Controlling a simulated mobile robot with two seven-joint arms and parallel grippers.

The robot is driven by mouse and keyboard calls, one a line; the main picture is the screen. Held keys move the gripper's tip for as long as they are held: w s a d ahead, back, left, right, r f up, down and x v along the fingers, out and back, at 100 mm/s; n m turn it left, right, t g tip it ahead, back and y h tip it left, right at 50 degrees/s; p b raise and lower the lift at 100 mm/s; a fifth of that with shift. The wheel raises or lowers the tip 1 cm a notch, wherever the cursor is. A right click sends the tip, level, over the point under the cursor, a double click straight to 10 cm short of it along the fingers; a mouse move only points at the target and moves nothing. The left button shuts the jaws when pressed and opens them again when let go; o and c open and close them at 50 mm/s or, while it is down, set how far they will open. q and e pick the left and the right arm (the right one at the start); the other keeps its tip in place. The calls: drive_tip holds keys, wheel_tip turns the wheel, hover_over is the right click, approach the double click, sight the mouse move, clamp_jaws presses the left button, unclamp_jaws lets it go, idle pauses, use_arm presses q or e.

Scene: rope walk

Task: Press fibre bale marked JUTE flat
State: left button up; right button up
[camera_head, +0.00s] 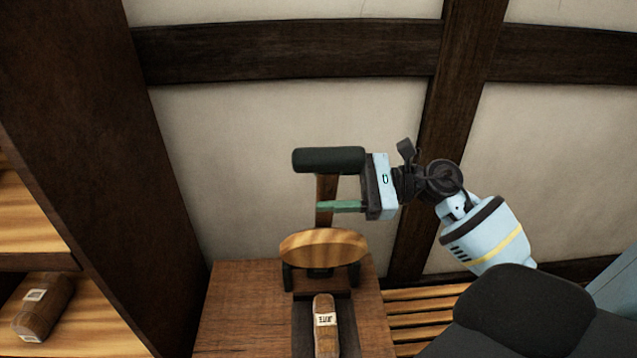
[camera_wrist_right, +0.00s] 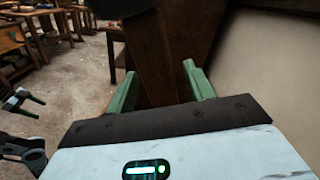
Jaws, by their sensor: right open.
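The JUTE bale (camera_head: 325,340) is a brown block with a white label, lying on a dark strip in front of the press. The press has a round wooden plate (camera_head: 323,247) and an upright wooden lever (camera_head: 326,188) topped by a dark cylindrical handle (camera_head: 325,160). My right gripper (camera_head: 322,204) is open beside the lever, just below the handle. My left gripper is not seen in the head view.
The press stands on a wooden bench (camera_head: 240,300) against a timbered wall. Another labelled bale (camera_head: 42,308) lies on a shelf at the left. A slatted wooden surface (camera_head: 425,300) is right of the bench. Tables stand far off in the wrist view (camera_wrist_right: 50,25).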

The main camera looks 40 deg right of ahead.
drive_tip(key=shift+p+x, duration=0.3)
drive_tip(key=shift+x, duration=1.05)
clamp_jaws()
